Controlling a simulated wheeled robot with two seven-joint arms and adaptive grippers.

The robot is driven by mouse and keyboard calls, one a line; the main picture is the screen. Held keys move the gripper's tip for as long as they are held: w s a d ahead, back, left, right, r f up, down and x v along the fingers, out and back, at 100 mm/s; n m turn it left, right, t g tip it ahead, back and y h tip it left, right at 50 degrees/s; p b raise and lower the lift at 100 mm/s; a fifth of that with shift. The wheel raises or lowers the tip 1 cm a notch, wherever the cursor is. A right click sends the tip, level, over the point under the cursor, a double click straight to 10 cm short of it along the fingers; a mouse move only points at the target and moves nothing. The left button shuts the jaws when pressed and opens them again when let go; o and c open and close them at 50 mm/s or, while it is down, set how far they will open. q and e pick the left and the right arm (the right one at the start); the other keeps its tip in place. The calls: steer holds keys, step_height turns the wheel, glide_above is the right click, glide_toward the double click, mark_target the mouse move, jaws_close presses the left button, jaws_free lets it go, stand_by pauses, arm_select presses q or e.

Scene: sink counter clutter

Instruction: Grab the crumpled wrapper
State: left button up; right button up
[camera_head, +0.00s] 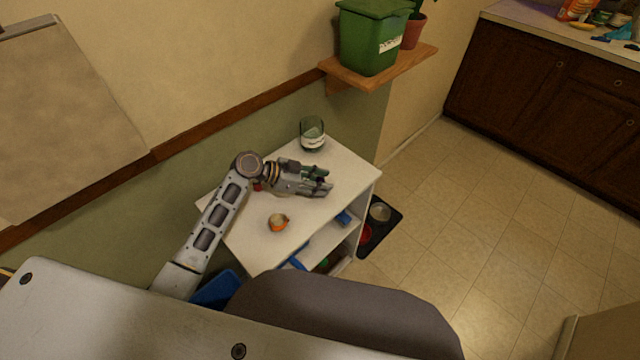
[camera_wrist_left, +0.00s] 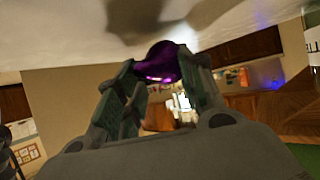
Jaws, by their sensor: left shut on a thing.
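A shiny purple crumpled wrapper (camera_wrist_left: 160,63) sits between the fingertips of my left gripper in the left wrist view. My left gripper (camera_wrist_left: 160,75) is shut on it, one finger on each side. In the head view my left gripper (camera_head: 322,181) is above the right part of a white cart top (camera_head: 322,222). The wrapper cannot be made out there, hidden by the fingers. In the left wrist view the pale surface lies close to the wrapper; I cannot tell whether they touch. My right gripper is not in view.
A glass jar (camera_head: 312,134) stands behind the gripper, and a small orange-and-white thing (camera_head: 278,221) lies in front. A red thing is partly hidden by my wrist. A wall shelf (camera_head: 385,68) holds a green bin (camera_head: 370,40). The front right of the cart top is clear.

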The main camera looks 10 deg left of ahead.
arm_select(q)
step_height(320, 180, up, 9)
steer(key=shift+r, duration=0.2)
stand_by(0.4)
